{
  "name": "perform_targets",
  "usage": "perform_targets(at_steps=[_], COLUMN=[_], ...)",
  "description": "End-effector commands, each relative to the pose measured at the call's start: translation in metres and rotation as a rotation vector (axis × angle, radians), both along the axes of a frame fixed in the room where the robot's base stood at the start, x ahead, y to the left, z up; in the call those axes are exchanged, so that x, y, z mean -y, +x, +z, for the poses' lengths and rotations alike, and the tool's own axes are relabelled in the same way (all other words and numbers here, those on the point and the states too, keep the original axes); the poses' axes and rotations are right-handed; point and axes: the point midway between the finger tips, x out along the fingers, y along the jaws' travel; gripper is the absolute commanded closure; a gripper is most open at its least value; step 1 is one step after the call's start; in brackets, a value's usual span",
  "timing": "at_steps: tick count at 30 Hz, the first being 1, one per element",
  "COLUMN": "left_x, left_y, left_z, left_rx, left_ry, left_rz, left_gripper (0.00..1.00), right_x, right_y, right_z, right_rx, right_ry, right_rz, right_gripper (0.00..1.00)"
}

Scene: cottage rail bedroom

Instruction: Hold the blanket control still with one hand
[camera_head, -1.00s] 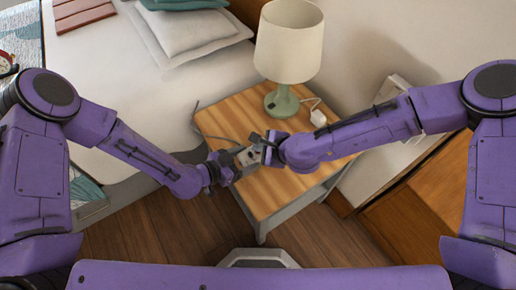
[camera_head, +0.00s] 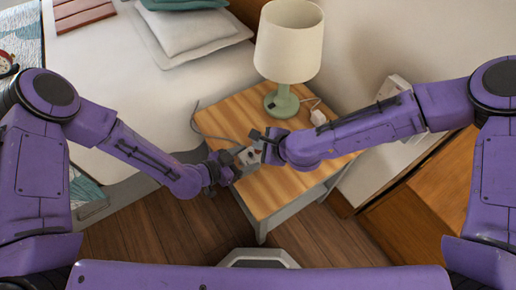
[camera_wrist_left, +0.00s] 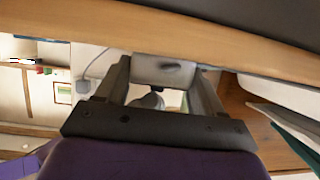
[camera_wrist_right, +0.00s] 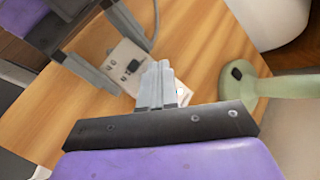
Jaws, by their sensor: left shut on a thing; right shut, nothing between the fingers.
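My right gripper (camera_head: 262,148) is shut and empty. Its closed fingertips (camera_wrist_right: 158,75) are right beside the control's face, partly covering it; I cannot tell whether they touch.
The nightstand (camera_head: 285,185) carries a green lamp (camera_head: 284,102) at its back and a white plug-like item (camera_head: 318,117). A grey cord (camera_head: 198,120) runs over the left edge by the bed (camera_head: 120,100). The front of the nightstand top is clear.

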Motion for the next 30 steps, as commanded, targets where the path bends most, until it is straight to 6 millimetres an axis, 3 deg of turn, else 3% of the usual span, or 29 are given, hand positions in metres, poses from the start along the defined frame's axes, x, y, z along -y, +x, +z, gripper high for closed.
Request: perform_targets(at_steps=[9, 22, 30], left_x=[0.000, 0.000, 0.000], left_y=[0.000, 0.000, 0.000], left_z=[0.000, 0.000, 0.000], left_rx=[0.000, 0.000, 0.000], left_ry=[0.000, 0.000, 0.000], left_rz=[0.000, 0.000, 0.000], left_gripper=[0.67, 0.67, 0.67], right_x=[0.000, 0.000, 0.000], right_y=[0.000, 0.001, 0.000], right_z=[0.003, 0.044, 0.051], right_rx=[0.001, 0.002, -0.001], right_ry=[0.000, 0.000, 0.000], right_rz=[-0.001, 0.000, -0.001], right_gripper=[1.00, 1.00, 1.00])
